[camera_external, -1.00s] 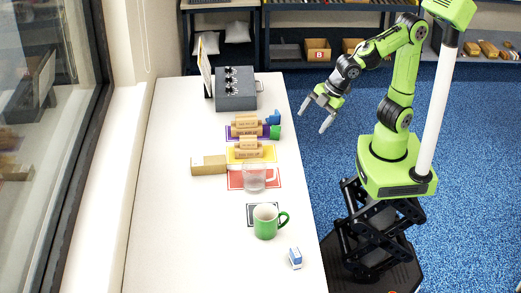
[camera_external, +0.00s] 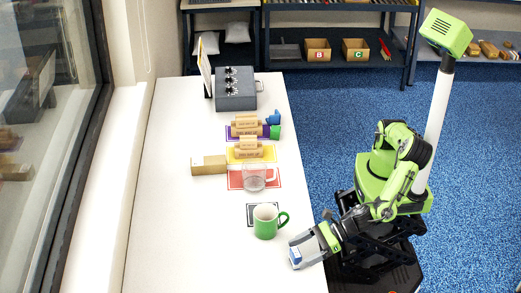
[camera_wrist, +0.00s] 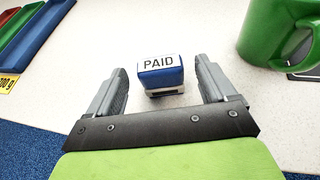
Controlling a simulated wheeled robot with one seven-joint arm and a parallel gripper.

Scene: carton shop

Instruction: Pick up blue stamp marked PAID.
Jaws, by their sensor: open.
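The blue stamp (camera_wrist: 160,72) stands upright on the white table. Its white top label reads PAID in the wrist view. In the external view the stamp (camera_external: 295,256) is near the table's right edge, partly hidden by my gripper. My gripper (camera_wrist: 161,85) is open, with one grey finger on each side of the stamp. Gaps show between the fingers and the stamp, and the stamp lies around the fingertips. My gripper (camera_external: 301,250) also shows low over the table edge in the external view.
A green mug (camera_external: 265,222) stands close behind the stamp, its handle toward the right. A clear glass mug (camera_external: 254,178), a cardboard box (camera_external: 208,165), wooden stamps on coloured mats and a grey box (camera_external: 235,95) stand farther back. The table's left side is clear.

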